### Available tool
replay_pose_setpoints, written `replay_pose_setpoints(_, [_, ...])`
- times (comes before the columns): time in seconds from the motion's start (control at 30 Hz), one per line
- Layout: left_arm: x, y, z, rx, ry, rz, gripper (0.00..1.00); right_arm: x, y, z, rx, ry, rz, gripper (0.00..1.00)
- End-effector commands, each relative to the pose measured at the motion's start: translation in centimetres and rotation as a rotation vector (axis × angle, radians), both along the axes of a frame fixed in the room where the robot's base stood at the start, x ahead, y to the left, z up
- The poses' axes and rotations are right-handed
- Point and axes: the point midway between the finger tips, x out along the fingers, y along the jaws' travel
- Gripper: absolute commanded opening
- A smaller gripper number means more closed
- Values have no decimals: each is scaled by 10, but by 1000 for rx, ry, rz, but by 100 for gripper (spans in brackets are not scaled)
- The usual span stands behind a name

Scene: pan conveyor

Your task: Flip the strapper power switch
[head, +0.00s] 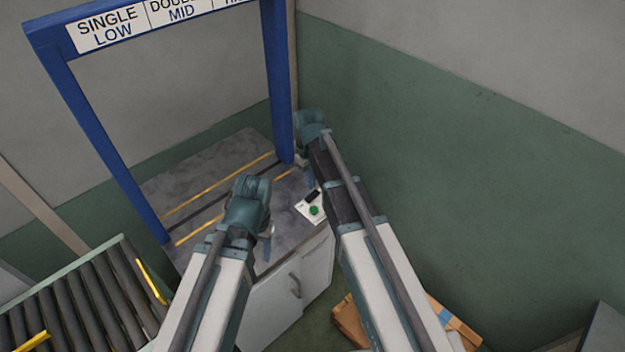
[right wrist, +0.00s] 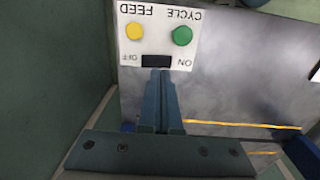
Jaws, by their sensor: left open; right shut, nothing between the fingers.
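The strapper's white control panel (head: 302,208) sits on the grey machine top near its right corner. It also shows upside down in the right wrist view (right wrist: 128,68). The black power switch (right wrist: 156,60) lies between the OFF and ON labels. My right gripper (right wrist: 160,74) is shut and empty, its tips at the switch's edge in that view; I cannot tell whether they touch. In the head view the right gripper (head: 308,178) is partly hidden by its arm. My left gripper (head: 267,234) is open, over the machine's front edge, left of the panel.
The panel also carries a green CYCLE button (right wrist: 182,35) and a yellow FEED button (right wrist: 135,31). A blue arch (head: 276,75) stands over the machine top. A roller conveyor (head: 85,300) lies at lower left. A cardboard box (head: 347,322) is on the floor, and a green wall closes the right.

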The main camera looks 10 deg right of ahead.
Motion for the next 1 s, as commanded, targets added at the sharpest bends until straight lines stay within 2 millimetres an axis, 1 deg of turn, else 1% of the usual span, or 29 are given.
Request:
replay_pose_setpoints(0.03, [0,0,17,0,0,0,50,-1,2,17,0,0,0,0])
replay_pose_setpoints(0.4, [0,0,72,0,0,0,50,-8,12,72,0,0,2,0])
replay_pose_setpoints(0.5, [0,0,84,0,0,0,50,-9,14,84,0,0,1,0])
replay_pose_setpoints(0.67, [0,0,92,0,0,0,50,-11,16,92,0,0,1,0])
replay_pose_setpoints(1.0, [0,0,91,0,0,0,50,-11,16,91,0,0,0,0])
